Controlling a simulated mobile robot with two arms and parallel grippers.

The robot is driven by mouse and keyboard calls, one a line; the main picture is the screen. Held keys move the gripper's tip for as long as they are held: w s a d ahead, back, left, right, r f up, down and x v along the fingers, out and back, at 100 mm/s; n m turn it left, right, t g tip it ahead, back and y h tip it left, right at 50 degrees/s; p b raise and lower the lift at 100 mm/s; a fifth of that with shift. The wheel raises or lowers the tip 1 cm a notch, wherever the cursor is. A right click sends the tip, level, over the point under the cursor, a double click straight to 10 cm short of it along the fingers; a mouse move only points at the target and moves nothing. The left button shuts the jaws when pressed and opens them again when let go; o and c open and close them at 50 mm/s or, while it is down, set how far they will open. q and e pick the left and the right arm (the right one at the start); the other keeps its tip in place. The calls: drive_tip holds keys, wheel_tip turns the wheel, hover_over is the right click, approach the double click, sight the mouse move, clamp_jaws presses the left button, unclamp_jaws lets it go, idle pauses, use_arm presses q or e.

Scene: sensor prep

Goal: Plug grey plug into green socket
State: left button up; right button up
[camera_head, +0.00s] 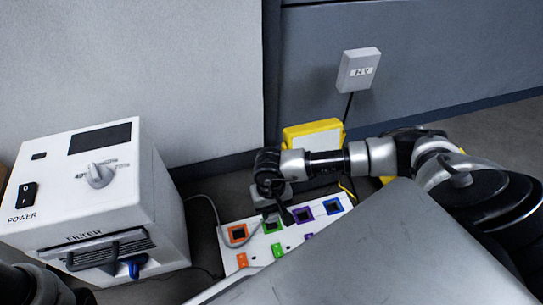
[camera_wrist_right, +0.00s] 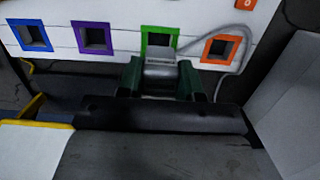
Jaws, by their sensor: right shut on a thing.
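A white socket strip (camera_head: 262,245) lies below my right arm, with orange, green, purple and blue square sockets. My right gripper (camera_head: 272,212) is at the green socket (camera_head: 272,226) and partly covers it. In the right wrist view, the gripper's green fingers (camera_wrist_right: 161,78) are shut on the grey plug (camera_wrist_right: 160,68). The plug overlaps the lower part of the green socket (camera_wrist_right: 160,38) there. I cannot tell whether it is inside the socket or just in front of it. My left gripper does not show; only a dark part of my left arm is at the bottom left.
A white device (camera_head: 95,195) with a dial and power switch stands at the left. A grey cable (camera_head: 213,207) curves toward the strip. A yellow-and-white box (camera_head: 312,135) stands behind my arm. A grey wall box (camera_head: 358,69) hangs behind. A grey slab (camera_head: 370,255) fills the lower right.

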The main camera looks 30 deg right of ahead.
sight(272, 220)
drive_tip(key=shift+f+b, duration=2.3)
drive_tip(key=shift+f, duration=0.75)
idle(3.4)
drive_tip(key=o, duration=1.2)
drive_tip(key=shift+r+p, duration=2.9)
drive_tip(key=shift+r, duration=0.65)
